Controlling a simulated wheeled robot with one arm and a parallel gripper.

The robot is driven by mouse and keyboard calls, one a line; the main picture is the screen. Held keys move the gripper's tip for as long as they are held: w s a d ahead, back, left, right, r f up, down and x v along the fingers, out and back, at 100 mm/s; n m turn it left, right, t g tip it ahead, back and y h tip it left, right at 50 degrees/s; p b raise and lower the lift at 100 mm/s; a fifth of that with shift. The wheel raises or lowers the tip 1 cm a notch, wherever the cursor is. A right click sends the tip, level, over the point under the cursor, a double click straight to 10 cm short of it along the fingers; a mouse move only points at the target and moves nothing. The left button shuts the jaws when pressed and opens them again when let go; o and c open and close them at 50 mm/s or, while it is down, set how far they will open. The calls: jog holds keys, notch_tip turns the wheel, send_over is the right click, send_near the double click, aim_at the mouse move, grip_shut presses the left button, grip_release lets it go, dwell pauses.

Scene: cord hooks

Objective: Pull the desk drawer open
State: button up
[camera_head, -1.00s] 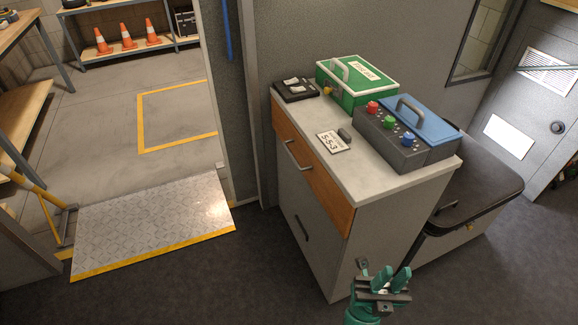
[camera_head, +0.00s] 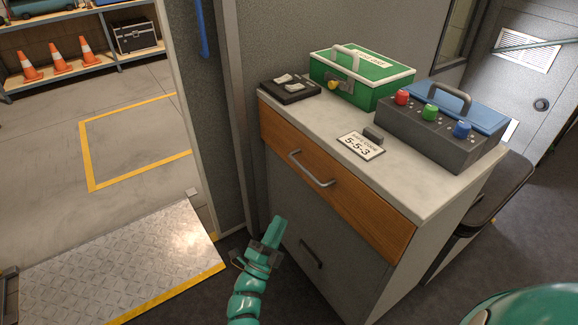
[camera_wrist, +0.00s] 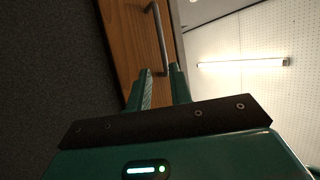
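The desk drawer (camera_head: 335,182) has a wooden front and sits flush under the pale top of the grey cabinet. Its metal bar handle (camera_head: 312,169) runs across the front. My gripper (camera_head: 274,230) is in front of the cabinet, lower than the handle in the head view. In the wrist view the two teal fingers of my gripper (camera_wrist: 162,84) are apart, with nothing seen held between them. The handle (camera_wrist: 160,38) shows just beyond the fingertips, roughly in line with the gap, against the wooden drawer front (camera_wrist: 126,40). I cannot tell whether they touch.
A lower grey drawer has its own handle (camera_head: 311,254). On top stand a green box (camera_head: 362,80), a dark box with coloured buttons (camera_head: 440,125), a 5-5-3 card (camera_head: 360,146) and a black tray (camera_head: 290,91). A metal ramp (camera_head: 120,265) lies left.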

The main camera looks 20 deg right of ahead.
aim_at(305, 169)
jog(key=b+x, duration=0.1)
jog(key=x, duration=1.6)
jog(key=shift+d+r, duration=0.25)
jog(key=shift+d, duration=0.1)
grip_shut()
